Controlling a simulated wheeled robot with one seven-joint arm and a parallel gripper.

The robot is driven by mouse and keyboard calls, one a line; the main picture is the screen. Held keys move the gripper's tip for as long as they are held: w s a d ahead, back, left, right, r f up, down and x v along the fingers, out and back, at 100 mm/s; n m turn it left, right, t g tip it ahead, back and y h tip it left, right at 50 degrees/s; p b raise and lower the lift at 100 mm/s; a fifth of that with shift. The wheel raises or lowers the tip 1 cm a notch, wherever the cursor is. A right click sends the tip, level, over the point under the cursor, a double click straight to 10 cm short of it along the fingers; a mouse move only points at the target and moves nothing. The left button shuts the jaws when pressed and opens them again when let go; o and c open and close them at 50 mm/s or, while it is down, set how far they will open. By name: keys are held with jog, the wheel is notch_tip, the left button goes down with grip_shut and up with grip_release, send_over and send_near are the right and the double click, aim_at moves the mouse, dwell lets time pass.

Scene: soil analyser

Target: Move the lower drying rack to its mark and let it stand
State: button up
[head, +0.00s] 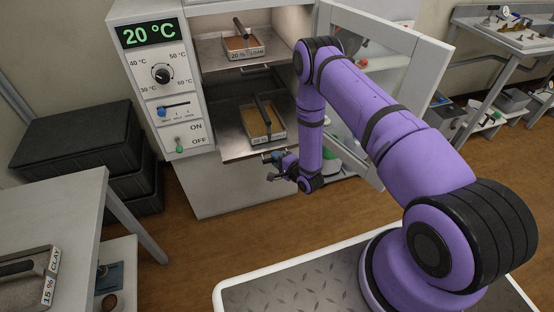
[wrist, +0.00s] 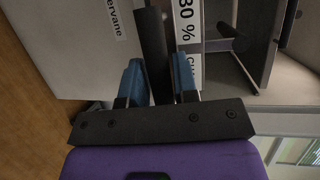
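The lower drying rack (head: 233,147) is a grey metal shelf in the cabinet's lower opening, standing out at the front. A soil tray (head: 277,138) with a dark bar across it rests on the rack. My gripper (head: 275,167) is at the rack's front right edge. In the wrist view, the blue fingers of my gripper (wrist: 160,80) stand apart on either side of a dark bar (wrist: 151,40), which looks like the rack's handle. I cannot tell whether both fingers press on it. The tray's white label (wrist: 187,22) shows beside the bar. I see no position mark clearly.
The upper rack (head: 215,56) above holds another tray (head: 243,47) labelled loam. The open cabinet door (head: 420,65) stands to the right, behind my arm. Black crates (head: 75,140) are stacked at left. A grey table (head: 60,200) with a clay tray is at lower left. The floor between is clear.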

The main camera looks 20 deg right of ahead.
grip_shut()
